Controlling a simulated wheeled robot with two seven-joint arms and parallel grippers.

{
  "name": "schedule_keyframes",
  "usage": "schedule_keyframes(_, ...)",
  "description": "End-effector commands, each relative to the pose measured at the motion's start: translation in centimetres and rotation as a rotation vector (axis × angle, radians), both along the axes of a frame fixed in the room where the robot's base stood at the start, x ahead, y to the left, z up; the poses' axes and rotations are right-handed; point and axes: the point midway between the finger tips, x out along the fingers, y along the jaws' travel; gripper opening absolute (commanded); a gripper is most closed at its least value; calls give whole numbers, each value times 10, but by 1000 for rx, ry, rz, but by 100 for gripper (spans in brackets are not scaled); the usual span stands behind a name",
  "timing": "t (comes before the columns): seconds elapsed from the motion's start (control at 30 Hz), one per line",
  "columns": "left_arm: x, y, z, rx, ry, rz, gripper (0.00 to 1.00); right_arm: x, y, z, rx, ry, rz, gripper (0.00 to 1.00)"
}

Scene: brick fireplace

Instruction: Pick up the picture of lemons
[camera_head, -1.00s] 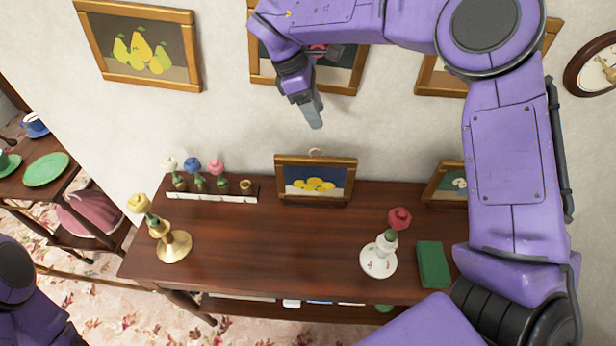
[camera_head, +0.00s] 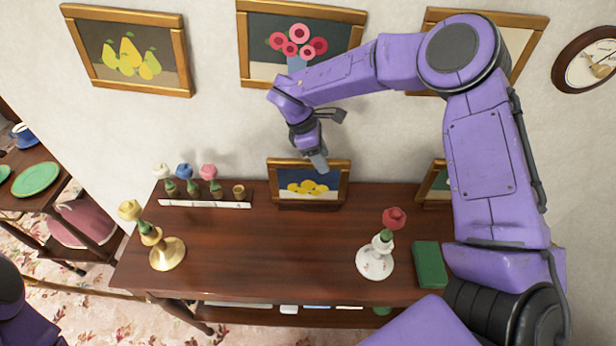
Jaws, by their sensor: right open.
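The picture of lemons (camera_head: 307,187), yellow fruit on dark blue in a wooden frame, stands upright at the back of the brown table (camera_head: 235,255), near the wall. My right gripper (camera_head: 328,143) is open and empty, just above the picture's top edge. One finger hangs in front of the top right of the picture in this view; the other sticks out to the right. I cannot tell whether the finger touches the frame. Only part of my left arm shows at the lower left; its gripper is not in view.
A brass vase (camera_head: 168,254), a white vase (camera_head: 375,262) and a green book (camera_head: 430,265) are on the table. Pears (camera_head: 130,55) and flower (camera_head: 297,45) pictures hang above. The table's middle is clear.

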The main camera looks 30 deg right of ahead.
Motion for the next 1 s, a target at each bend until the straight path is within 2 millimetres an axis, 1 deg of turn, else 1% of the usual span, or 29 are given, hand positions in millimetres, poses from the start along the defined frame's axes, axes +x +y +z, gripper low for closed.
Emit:
schedule_keyframes(0.03, 0, 0, 3, 0, 0, 0, 0, -2, -2, -3, 0, 2, 0, 51)
schedule_keyframes(0.1, 0, 0, 3, 0, 0, 0, 0, -2, -3, -7, 0, 0, 1, 51)
schedule_keyframes(0.27, 0, 0, 2, -1, 1, 0, 0, -2, -2, -8, 0, 0, 0, 51)
schedule_keyframes(0.37, 0, 0, 2, -1, 1, 0, 0, -2, -2, -8, 0, 0, 0, 22)
schedule_keyframes(0.4, 0, 0, 2, -1, 1, 0, 0, -2, -2, -7, 0, -1, 0, 9)
schedule_keyframes(0.43, 0, 0, 2, -1, 1, 0, 0, -2, -2, -7, 0, -1, 0, 0)
schedule_keyframes(0.8, 0, 0, 0, -1, 1, 0, 0, -1, -2, -4, -1, -2, 1, 0)
schedule_keyframes(0.9, 0, 0, -3, -1, 1, 0, 0, -1, -2, 4, -1, -4, -1, 0)
schedule_keyframes(0.97, 0, 0, -6, 0, 0, 0, 0, 0, -2, 12, -1, -5, 0, 0)
schedule_keyframes(1.0, 0, 0, -9, 0, 0, 0, 0, 0, -2, 20, 0, -6, -1, 0)
